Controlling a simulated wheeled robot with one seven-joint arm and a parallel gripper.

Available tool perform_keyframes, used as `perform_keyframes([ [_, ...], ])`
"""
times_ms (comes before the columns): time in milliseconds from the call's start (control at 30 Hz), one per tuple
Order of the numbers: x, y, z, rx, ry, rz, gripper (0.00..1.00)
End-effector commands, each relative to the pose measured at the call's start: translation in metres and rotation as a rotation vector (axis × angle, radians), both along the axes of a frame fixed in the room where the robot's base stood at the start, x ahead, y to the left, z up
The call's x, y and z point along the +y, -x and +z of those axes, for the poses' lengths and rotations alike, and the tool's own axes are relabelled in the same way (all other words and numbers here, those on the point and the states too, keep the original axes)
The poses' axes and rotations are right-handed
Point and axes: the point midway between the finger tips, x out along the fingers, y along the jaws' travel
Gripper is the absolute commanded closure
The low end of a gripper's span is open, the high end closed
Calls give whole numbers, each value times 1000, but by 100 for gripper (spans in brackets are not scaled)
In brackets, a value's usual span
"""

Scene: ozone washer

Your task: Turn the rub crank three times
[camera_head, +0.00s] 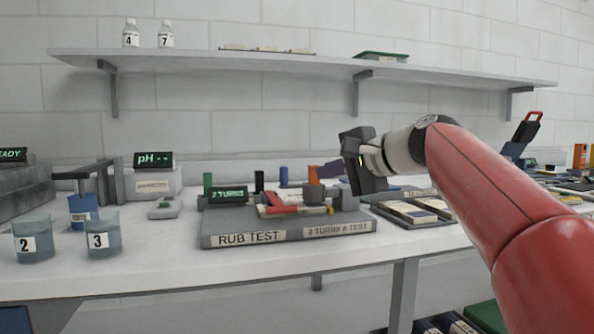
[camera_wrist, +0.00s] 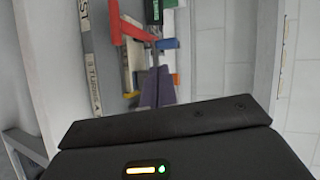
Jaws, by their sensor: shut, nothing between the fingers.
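The rub test unit (camera_head: 245,238) is a grey base labelled RUB TEST on the bench. A red crank-like bar (camera_head: 275,201) lies across its top, and it also shows in the wrist view (camera_wrist: 131,28). An orange upright piece (camera_head: 312,174) stands behind it; I cannot tell whether it belongs to the crank. My gripper (camera_head: 325,169) is shut and empty, its purple-grey fingers pointing left above the unit's right part. In the wrist view the fingers (camera_wrist: 157,72) lie just below the red bar, apart from it in the picture. The depth gap is unclear.
A green-lettered display (camera_head: 229,194) stands on the unit's left. Beakers 2 (camera_head: 33,238) and 3 (camera_head: 103,235) and a pH meter (camera_head: 153,180) are further left. A tray of pale blocks (camera_head: 411,213) lies to the right. A shelf (camera_head: 230,62) runs along the wall above.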

Motion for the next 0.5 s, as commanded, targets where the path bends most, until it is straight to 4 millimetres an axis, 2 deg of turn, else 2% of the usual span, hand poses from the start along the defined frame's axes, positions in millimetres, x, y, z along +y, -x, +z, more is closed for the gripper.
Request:
perform_keyframes([
  [200,33,-31,-12,2,-2,5,100],
  [300,44,-43,-10,2,-2,4,100],
  [500,57,-56,-12,1,-1,0,100],
])
